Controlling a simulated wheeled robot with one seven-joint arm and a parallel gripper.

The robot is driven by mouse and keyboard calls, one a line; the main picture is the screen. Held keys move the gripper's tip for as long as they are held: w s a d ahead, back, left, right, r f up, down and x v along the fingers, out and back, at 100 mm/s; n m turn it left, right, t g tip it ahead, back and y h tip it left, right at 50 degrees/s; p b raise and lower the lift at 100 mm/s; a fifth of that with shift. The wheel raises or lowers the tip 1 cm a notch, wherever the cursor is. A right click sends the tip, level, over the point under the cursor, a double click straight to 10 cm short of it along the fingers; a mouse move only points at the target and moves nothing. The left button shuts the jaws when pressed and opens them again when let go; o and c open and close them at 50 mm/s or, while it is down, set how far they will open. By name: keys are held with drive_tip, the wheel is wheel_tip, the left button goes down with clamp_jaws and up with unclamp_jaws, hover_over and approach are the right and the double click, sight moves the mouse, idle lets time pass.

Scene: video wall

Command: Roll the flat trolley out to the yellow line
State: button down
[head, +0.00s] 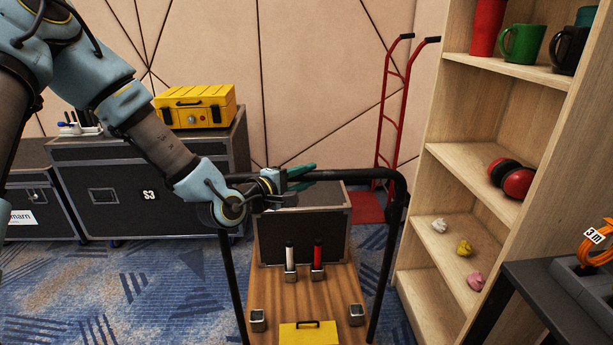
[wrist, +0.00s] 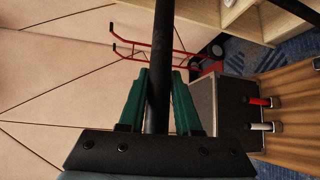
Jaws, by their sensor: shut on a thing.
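The flat trolley (head: 283,308) stands in front of me in the head view, with a wooden deck and a black tubular push handle (head: 352,174). My gripper (head: 301,178), with green fingers, is at the handle's top bar, left of its middle. In the wrist view the bar (wrist: 163,40) runs between the two fingers of my gripper (wrist: 160,85), which is shut on it. A dark case (head: 305,238) rests on the deck, with a white-topped and a red-topped item in front of it. The yellow line is not in view.
A wooden shelf (head: 445,155) stands close on the right, with a dark table (head: 545,285) before it. Black flight cases (head: 185,180), one bearing a yellow box (head: 196,105), stand on the left. A red hand truck (head: 386,120) leans behind. Carpet (head: 165,290) left of the trolley is clear.

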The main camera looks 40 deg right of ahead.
drive_tip(key=shift+f, duration=0.1)
drive_tip(key=c, duration=0.6)
unclamp_jaws()
drive_tip(key=shift+a, duration=0.1)
drive_tip(key=a+r+b, duration=0.1)
drive_tip(key=a, duration=0.9)
drive_tip(key=shift+s+a+r, duration=0.25)
drive_tip(key=shift+s+r, duration=0.05)
drive_tip(key=shift+s, duration=0.15)
drive_tip(key=w+a+f+m+t+y+p, duration=0.2)
drive_tip(key=w+a+y, duration=0.4)
drive_tip(key=a, duration=0.5)
drive_tip(key=w+a+f+m+t+y+p, duration=0.1)
drive_tip(key=w+a+f+m+y+p, duration=0.1)
drive_tip(key=w+a+y, duration=0.65)
drive_tip(key=s+a+r+g, duration=0.1)
drive_tip(key=s+a+r, duration=0.1)
drive_tip(key=a, duration=0.5)
drive_tip(key=s+a+r+g+y+p, duration=0.1)
drive_tip(key=s+a+r, duration=0.1)
drive_tip(key=a, duration=0.5)
drive_tip(key=s+a+r+p, duration=0.1)
drive_tip(key=s+a+r, duration=0.2)
drive_tip(key=a, duration=0.4)
drive_tip(key=shift+a+r+g+y, duration=0.15)
drive_tip(key=shift+r+g+y, duration=0.25)
drive_tip(key=shift+r, duration=0.3)
